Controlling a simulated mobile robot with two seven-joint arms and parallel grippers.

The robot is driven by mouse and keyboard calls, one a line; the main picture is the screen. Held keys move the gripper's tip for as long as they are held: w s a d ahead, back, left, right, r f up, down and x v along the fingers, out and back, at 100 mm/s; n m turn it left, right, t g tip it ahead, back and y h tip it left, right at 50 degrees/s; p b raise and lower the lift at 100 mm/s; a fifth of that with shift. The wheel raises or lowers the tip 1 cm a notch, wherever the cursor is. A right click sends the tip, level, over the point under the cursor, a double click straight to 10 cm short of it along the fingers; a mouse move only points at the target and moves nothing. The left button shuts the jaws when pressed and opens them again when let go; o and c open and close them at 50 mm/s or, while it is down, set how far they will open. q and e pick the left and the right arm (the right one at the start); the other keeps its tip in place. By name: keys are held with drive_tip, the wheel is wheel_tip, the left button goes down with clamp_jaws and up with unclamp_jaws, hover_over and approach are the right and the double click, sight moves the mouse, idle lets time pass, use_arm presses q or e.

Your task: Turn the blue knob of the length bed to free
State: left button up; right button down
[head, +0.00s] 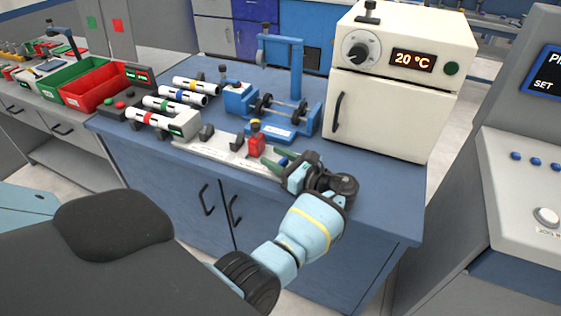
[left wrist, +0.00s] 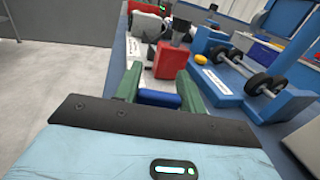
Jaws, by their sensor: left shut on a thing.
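The length bed (head: 222,151) is a pale rail along the front edge of the blue-topped bench. A red block (head: 255,146) with a black top stands on it; this block also shows in the left wrist view (left wrist: 171,61). My left gripper (head: 286,160) is at the right end of the bed, just right of the red block. In the left wrist view its green fingers are shut on the blue knob (left wrist: 159,100), which shows between them. The fingers hide the knob in the head view. Its free mark cannot be made out. My right gripper is not in view.
A blue fixture with rollers (head: 270,115) stands behind the bed. A white oven (head: 400,110) reading 20 °C is at the back right. Several white pipes with coloured bands (head: 175,102) lie to the left, near red (head: 95,92) and green (head: 75,75) bins.

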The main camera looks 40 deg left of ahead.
sight(284, 162)
use_arm(q)
drive_tip(key=shift+n+g, duration=0.4)
drive_tip(key=shift+g, duration=0.2)
drive_tip(key=shift+g+b, duration=0.3)
drive_tip(key=shift+b, duration=0.05)
drive_tip(key=shift+n, duration=0.3)
drive_tip(key=o, duration=1)
drive_tip(key=shift+s, duration=0.1)
drive_tip(key=d, duration=0.2)
drive_tip(key=d+b, duration=0.1)
drive_tip(key=d, duration=0.3)
drive_tip(key=shift+w+d+b, duration=0.2)
drive_tip(key=shift+w+b, duration=0.1)
drive_tip(key=shift+w, duration=0.1)
drive_tip(key=shift+w+d, duration=0.1)
drive_tip(key=shift+d, duration=0.55)
